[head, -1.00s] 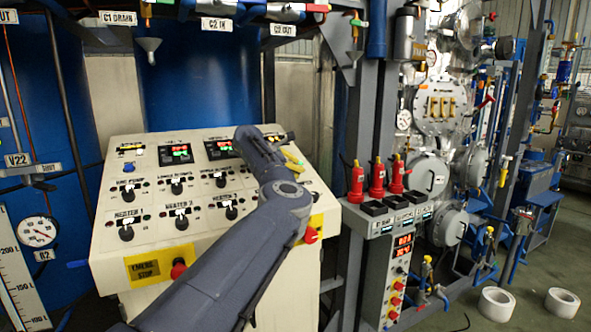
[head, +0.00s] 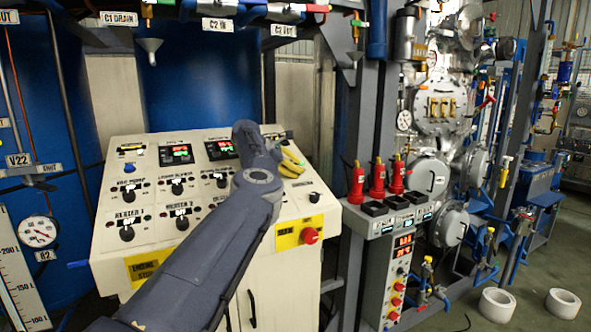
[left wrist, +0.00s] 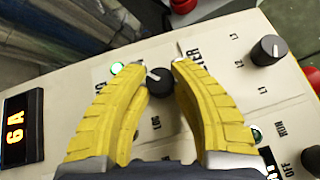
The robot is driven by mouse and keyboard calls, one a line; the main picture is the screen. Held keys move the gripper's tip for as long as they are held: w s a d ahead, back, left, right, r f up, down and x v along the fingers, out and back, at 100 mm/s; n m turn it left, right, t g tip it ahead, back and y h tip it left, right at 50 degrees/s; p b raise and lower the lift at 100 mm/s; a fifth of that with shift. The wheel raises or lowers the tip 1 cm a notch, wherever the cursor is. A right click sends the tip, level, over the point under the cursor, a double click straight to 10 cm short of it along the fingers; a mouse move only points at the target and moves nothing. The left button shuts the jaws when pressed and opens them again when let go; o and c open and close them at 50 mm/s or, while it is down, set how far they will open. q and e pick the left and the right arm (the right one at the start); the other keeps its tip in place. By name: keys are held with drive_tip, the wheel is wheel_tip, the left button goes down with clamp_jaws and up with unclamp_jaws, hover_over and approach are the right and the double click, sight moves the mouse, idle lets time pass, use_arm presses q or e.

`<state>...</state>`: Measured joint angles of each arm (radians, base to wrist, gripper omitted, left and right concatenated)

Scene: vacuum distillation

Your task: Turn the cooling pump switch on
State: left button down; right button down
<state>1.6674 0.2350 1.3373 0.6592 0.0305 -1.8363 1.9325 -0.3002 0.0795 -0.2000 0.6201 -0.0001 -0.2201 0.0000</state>
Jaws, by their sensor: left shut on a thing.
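My left gripper (head: 292,163), with yellow ribbed fingers, is at the upper right of the cream control panel (head: 108,235). In the left wrist view its fingers (left wrist: 161,74) are closed in around a small black rotary knob (left wrist: 159,85) with a pale pointer line. The knob stands between the fingertips. The lettering beside it is partly covered by the fingers, so I cannot read its full name. In the head view the gripped knob is hidden by the gripper. My right gripper is not in view.
Another black knob (left wrist: 269,50) marked with L1, L2 and L3 is close on the right. A display (left wrist: 20,127) is at the left. In the head view a red emergency button (head: 309,235) sits below the gripper. Red bottles (head: 356,183) stand right of the panel.

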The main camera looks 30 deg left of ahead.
use_arm(q)
drive_tip(key=shift+d, duration=0.1)
drive_tip(key=c, duration=1)
unclamp_jaws()
drive_tip(key=shift+w, duration=0.1)
drive_tip(key=shift+c, duration=0.2)
drive_tip(key=shift+s+a+r, duration=0.35)
drive_tip(key=shift+s+r, duration=0.05)
drive_tip(key=shift+s, duration=0.05)
drive_tip(key=v, duration=1)
drive_tip(key=shift+s+r, duration=0.15)
drive_tip(key=shift+s, duration=0.1)
drive_tip(key=shift+o, duration=0.2)
